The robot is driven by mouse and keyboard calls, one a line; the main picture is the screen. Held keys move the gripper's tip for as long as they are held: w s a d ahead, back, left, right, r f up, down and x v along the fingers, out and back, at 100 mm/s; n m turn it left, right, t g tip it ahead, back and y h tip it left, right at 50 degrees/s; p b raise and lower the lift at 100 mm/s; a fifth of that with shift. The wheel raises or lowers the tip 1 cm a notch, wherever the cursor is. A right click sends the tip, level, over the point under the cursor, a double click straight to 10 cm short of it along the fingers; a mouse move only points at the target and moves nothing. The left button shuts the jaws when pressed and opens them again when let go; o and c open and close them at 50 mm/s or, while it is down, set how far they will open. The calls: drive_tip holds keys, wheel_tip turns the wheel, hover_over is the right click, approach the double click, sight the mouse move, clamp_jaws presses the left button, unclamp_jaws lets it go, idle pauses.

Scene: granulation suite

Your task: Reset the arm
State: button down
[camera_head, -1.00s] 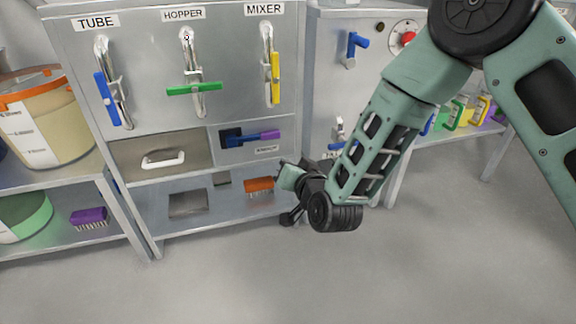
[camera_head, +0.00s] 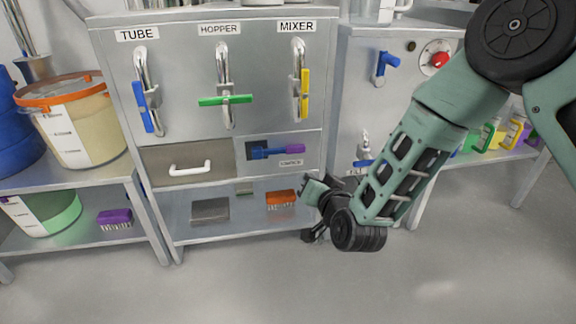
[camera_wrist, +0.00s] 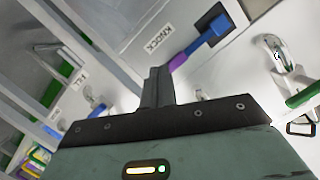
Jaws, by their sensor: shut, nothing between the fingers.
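My arm comes in from the upper right of the head view, bent down in front of the steel cabinet. My gripper (camera_head: 310,236) hangs low by the cabinet's lower right corner, partly hidden by my wrist. In the wrist view the fingers (camera_wrist: 157,88) are together with nothing between them. They point up across the picture towards the cabinet front and look apart from it, though the distance is hard to judge.
The steel cabinet (camera_head: 115,70) carries TUBE, HOPPER and MIXER valves. An orange brush (camera_head: 281,198) lies on its lower shelf near my gripper. A panel with a red knob (camera_head: 437,55) stands right. Front floor (camera_head: 270,290) is clear.

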drive_tip(key=s+r+n+g+p, duration=0.6)
drive_tip(key=s+r+g+p, duration=0.15)
drive_tip(key=s+r, duration=0.55)
drive_tip(key=s+d+r+n+g+h+p, duration=0.1)
drive_tip(key=s+d+r+g+h+p, duration=0.15)
drive_tip(key=s+d, duration=0.35)
drive_tip(key=s+d+r+n+g+h+p, duration=0.15)
drive_tip(key=s+d+r, duration=0.25)
drive_tip(key=s, duration=0.4)
drive_tip(key=s+d+r+n+g+h+p, duration=0.1)
drive_tip(key=s+d+r+g+h+p, duration=0.2)
drive_tip(key=s, duration=0.4)
wheel_tip(320, 180, up, 37)
drive_tip(key=y+p, duration=0.1)
drive_tip(key=p, duration=3.5)
drive_tip(key=shift+w+d+r, duration=0.2)
drive_tip(key=shift+d, duration=0.25)
drive_tip(key=shift+m, duration=0.25)
